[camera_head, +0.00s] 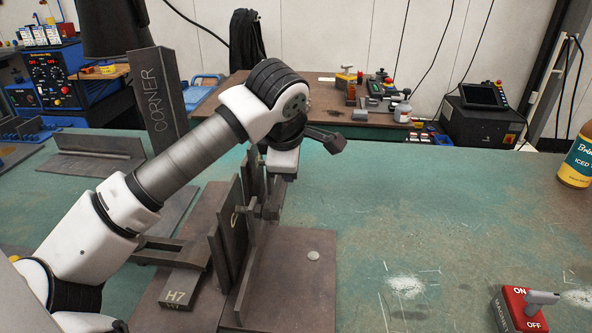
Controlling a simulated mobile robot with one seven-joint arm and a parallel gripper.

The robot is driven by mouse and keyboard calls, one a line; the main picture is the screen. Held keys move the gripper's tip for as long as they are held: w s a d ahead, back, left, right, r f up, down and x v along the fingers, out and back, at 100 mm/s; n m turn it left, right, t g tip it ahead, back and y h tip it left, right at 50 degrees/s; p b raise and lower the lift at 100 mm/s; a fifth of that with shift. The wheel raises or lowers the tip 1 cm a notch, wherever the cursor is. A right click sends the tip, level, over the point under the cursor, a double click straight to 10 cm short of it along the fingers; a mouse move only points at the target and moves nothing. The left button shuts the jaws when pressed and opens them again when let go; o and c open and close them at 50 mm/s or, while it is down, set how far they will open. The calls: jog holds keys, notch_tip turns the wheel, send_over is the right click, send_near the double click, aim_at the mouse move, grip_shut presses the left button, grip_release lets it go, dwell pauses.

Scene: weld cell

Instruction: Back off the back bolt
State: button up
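A dark steel fixture stands on a brown base plate (290,285) on the green bench, with upright plates (232,235) clamped together. A front bolt (264,210) sticks out of the upright plates toward the right. The back bolt is mostly hidden behind my arm and the uprights, near the far end of the fixture. My gripper (283,172) points down at that far end, beside the upright plates. Its fingertips are hidden or too small to make out, so I cannot tell whether they are open, shut or touching the bolt.
A plate marked CORNER (156,100) stands at the back left, near an angle piece (100,158). A block marked H7 (184,288) lies left of the fixture. A red ON/OFF switch (525,308) and a bottle (577,160) are at right. The bench's middle right is clear.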

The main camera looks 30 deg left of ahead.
dwell(0.4)
jog(key=o, duration=0.6)
jog(key=shift+o, duration=0.2)
jog(key=shift+r, duration=0.1)
jog(key=p+v, duration=0.1)
jog(key=v, duration=0.4)
jog(key=shift+d, duration=0.1)
jog(key=shift+c, duration=0.2)
